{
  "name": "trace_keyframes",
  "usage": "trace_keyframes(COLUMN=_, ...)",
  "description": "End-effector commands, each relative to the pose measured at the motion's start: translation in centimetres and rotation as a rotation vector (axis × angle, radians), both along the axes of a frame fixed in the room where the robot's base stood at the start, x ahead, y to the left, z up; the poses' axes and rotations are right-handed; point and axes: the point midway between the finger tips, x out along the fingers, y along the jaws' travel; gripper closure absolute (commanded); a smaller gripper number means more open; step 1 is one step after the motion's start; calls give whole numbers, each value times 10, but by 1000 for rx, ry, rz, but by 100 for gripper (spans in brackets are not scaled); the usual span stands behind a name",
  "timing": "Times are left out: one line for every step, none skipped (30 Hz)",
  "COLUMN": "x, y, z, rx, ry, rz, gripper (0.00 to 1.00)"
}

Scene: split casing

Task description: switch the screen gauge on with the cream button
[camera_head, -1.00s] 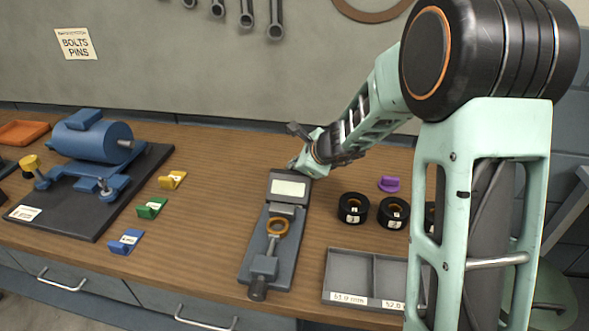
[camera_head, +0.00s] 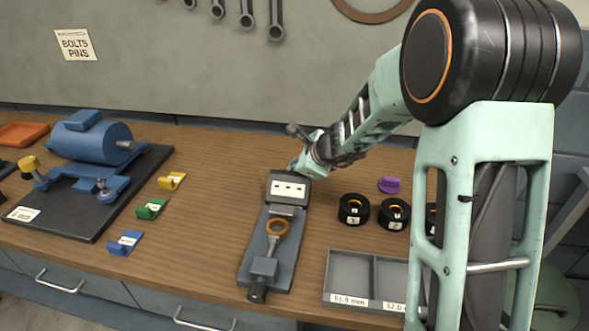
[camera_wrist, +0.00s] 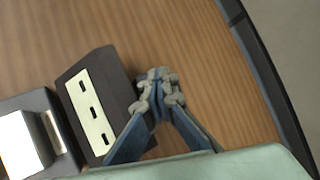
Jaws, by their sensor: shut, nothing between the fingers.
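The screen gauge (camera_head: 289,189) is a dark grey box with a pale screen at the back end of a grey fixture. Its screen shows a row of dark dashes. It also shows in the wrist view (camera_wrist: 92,108), left of my fingers. My gripper (camera_wrist: 160,90) is shut and empty, with its fingertips beside or over the gauge's edge. In the head view my gripper (camera_head: 296,166) is just behind the gauge's top. The cream button is hidden in both views, and I cannot tell whether my fingertips touch it.
An orange ring (camera_head: 277,228) sits on the fixture (camera_head: 247,262) in front of the gauge. Black rings (camera_head: 354,209) and a purple piece (camera_head: 389,185) lie to the right. A grey two-part tray (camera_head: 372,255) is at the front right. A blue motor (camera_head: 92,141) stands left.

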Motion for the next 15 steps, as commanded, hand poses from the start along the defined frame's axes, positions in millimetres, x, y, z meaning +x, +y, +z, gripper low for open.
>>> trace_keyframes(x=-6, y=0, z=-3, rx=-4, ry=14, rz=4, gripper=100)
trace_keyframes(x=-6, y=0, z=-2, rx=-3, ry=14, rz=5, gripper=100)
trace_keyframes(x=-6, y=0, z=0, rx=-3, ry=13, rz=4, gripper=100)
trace_keyframes(x=-6, y=1, z=1, rx=-2, ry=13, rz=3, gripper=100)
trace_keyframes(x=-6, y=1, z=1, rx=-2, ry=13, rz=4, gripper=100)
trace_keyframes(x=-6, y=1, z=1, rx=-2, ry=13, rz=4, gripper=100)
trace_keyframes(x=-6, y=1, z=1, rx=-1, ry=13, rz=4, gripper=100)
trace_keyframes(x=-6, y=1, z=1, rx=-1, ry=12, rz=4, gripper=100)
trace_keyframes(x=-6, y=1, z=1, rx=0, ry=11, rz=4, gripper=100)
trace_keyframes(x=-6, y=1, z=2, rx=0, ry=11, rz=4, gripper=100)
trace_keyframes(x=-6, y=2, z=2, rx=0, ry=11, rz=4, gripper=100)
trace_keyframes(x=-6, y=2, z=2, rx=1, ry=10, rz=4, gripper=100)
trace_keyframes(x=-6, y=2, z=3, rx=1, ry=10, rz=4, gripper=100)
trace_keyframes(x=-6, y=2, z=5, rx=1, ry=10, rz=5, gripper=100)
trace_keyframes(x=-5, y=2, z=7, rx=1, ry=9, rz=6, gripper=100)
